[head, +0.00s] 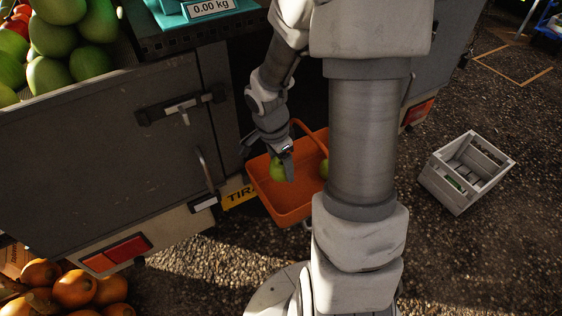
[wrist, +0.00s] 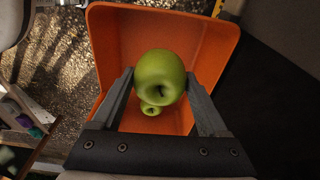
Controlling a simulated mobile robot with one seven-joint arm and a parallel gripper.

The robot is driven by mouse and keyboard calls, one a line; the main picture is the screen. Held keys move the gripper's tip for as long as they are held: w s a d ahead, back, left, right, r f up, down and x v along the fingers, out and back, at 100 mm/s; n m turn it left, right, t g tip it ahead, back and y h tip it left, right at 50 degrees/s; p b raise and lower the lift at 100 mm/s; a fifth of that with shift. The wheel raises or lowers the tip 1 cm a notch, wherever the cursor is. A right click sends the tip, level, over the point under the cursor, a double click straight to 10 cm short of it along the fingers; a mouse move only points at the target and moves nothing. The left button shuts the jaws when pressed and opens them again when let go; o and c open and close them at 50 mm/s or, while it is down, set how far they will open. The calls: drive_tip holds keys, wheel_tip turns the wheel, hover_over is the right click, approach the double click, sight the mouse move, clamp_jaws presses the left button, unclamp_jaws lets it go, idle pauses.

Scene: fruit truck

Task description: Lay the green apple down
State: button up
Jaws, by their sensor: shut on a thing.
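A green apple (wrist: 160,76) is between the two fingers of my gripper (wrist: 160,88) in the wrist view, with its stem hollow toward the camera. In the head view the held apple (head: 278,169) shows below my gripper (head: 283,160), over the left part of an orange basket (head: 290,208). The basket also fills the middle of the wrist view (wrist: 118,28). A second green apple (wrist: 150,109) shows beyond the held one in the basket, partly hidden by it. In the head view this other apple (head: 324,168) is partly hidden by my arm. Whether the held apple touches the basket floor cannot be told.
The basket's handle (head: 304,128) arches at its far side. The grey truck body (head: 100,150) stands close on the left. A grey crate (head: 466,172) stands on the ground at the right. Large green fruits (head: 70,40) and orange fruits (head: 75,288) lie at the left.

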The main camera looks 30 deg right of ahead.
drive_tip(key=shift+f+b, duration=4.5)
drive_tip(key=shift+f, duration=0.1)
drive_tip(key=shift+f+b, duration=1)
drive_tip(key=o, duration=1.4)
drive_tip(key=shift+o, duration=0.2)
drive_tip(key=shift+r, duration=0.15)
drive_tip(key=shift+r+p, duration=5.6)
drive_tip(key=shift+r, duration=2.05)
drive_tip(key=shift+r, duration=0.1)
